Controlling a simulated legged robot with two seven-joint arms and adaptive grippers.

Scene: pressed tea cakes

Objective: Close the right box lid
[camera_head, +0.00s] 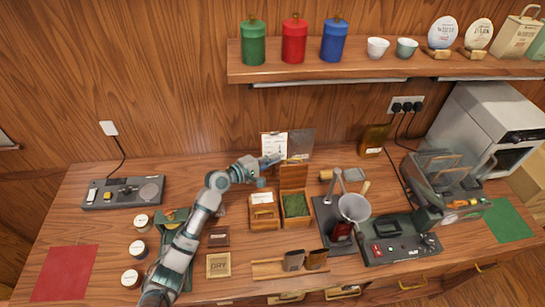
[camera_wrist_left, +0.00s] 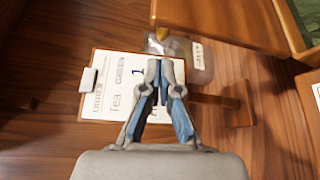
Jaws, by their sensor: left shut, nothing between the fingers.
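The right wooden box (camera_head: 296,222) stands in the middle of the table, with green loose tea inside. Its lid (camera_head: 293,178) stands open, raised at the back of the box. The left box (camera_head: 263,222) beside it has its lid down, with a white label on top. My left gripper (camera_head: 268,163) is shut and empty, behind the boxes and to the left of the raised lid. In the left wrist view its closed fingers (camera_wrist_left: 161,68) are over a clipboard, with wooden box parts (camera_wrist_left: 225,22) at upper right. My right gripper is not in view.
A clipboard with a tea checklist (camera_wrist_left: 112,108) is under the gripper. A dark stand with a funnel (camera_head: 354,207) is just right of the boxes.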

